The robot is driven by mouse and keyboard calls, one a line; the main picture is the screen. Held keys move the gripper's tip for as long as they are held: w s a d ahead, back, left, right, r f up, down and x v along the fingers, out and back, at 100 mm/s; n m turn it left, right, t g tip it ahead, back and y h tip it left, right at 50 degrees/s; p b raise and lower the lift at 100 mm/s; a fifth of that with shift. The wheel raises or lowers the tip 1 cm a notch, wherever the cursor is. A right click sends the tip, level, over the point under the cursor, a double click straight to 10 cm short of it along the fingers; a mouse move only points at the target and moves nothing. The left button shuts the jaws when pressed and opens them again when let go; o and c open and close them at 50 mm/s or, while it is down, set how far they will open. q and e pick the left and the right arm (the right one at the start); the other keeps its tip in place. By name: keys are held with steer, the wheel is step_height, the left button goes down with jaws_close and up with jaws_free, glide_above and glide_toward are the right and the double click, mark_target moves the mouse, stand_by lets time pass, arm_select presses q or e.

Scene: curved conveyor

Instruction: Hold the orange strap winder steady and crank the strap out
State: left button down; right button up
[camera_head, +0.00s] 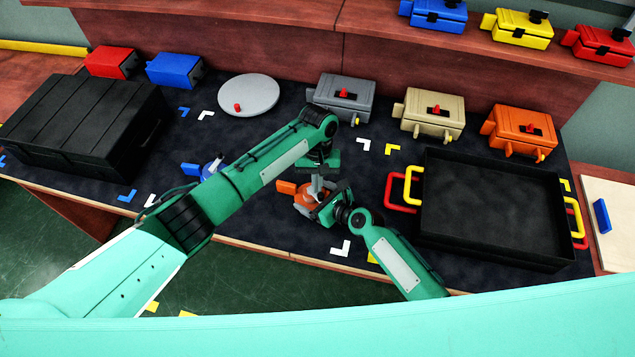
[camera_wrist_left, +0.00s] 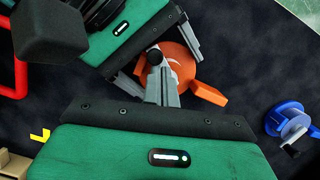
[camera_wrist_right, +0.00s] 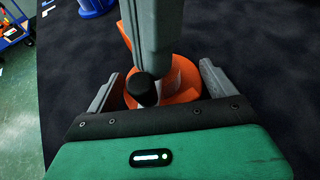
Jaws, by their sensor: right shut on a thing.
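The orange strap winder (camera_head: 307,205) is on the dark mat at the table's front middle. Its orange tab (camera_head: 286,187) points left, and it also shows in the left wrist view (camera_wrist_left: 182,62). My right gripper (camera_wrist_right: 162,88) is shut on the winder, with one finger on either side of its round body. My left gripper (camera_wrist_left: 160,82) is above the winder, pointing down. Its fingers are close together at the black crank knob (camera_wrist_right: 142,90). Whether they grip the knob is unclear. Little or no drawn-out strap can be made out.
A blue winder (camera_head: 210,170) stands to the left, partly behind my left arm. A black tray (camera_head: 490,262) with red and yellow handles is close on the right. A black case (camera_head: 80,115) lies far left. A grey disc (camera_head: 249,94) and several coloured boxes stand behind.

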arm_select(q)
steer(key=shift+s+a+m+y, duration=0.1)
steer(key=shift+s+m+y, duration=0.1)
steer(key=shift+m, duration=0.45)
steer(key=shift+s+m+y, duration=0.1)
steer(key=shift+m+y, duration=0.1)
steer(key=shift+m, duration=0.45)
stand_by(3.1)
steer(key=shift+w, duration=0.15)
